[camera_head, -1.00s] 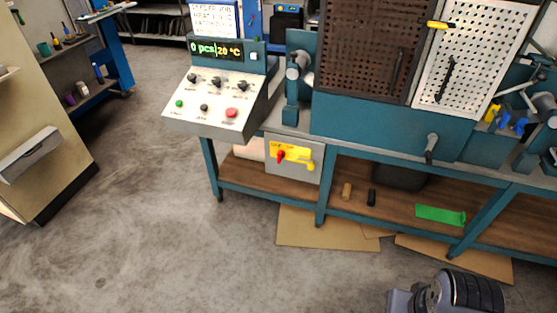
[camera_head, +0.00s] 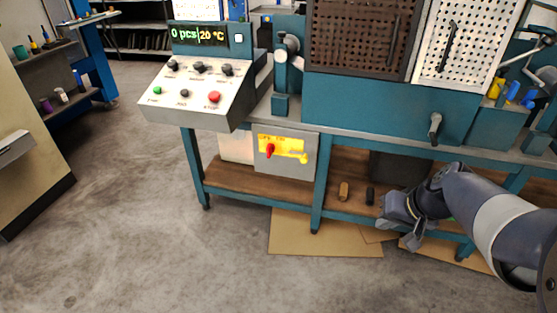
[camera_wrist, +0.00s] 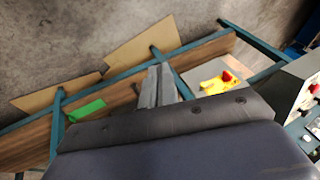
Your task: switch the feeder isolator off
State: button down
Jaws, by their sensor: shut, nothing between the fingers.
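The feeder isolator is a red handle (camera_head: 270,150) on a yellow plate (camera_head: 285,144), on the front of a grey box (camera_head: 287,167) under the bench, left of centre in the head view. In the wrist view the red handle (camera_wrist: 227,76) and yellow plate (camera_wrist: 213,86) show at the right. My gripper (camera_head: 384,212) is at the lower right of the head view, clear of the box and to its right. Its fingers (camera_wrist: 155,84) are together and empty in the wrist view.
A control console (camera_head: 195,95) with knobs and buttons overhangs left of the box. Bench legs (camera_head: 320,185) and a lower wooden shelf (camera_head: 235,182) surround it. Cardboard sheets (camera_head: 320,238) lie on the floor. The floor in front is open.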

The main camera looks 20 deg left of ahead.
jog(key=w+f+t+y+b, duration=0.1)
jog(key=w+f+b, duration=0.6)
jog(key=w+f, duration=0.4)
jog(key=shift+w+d+y, duration=0.3)
jog(key=shift+w, duration=0.4)
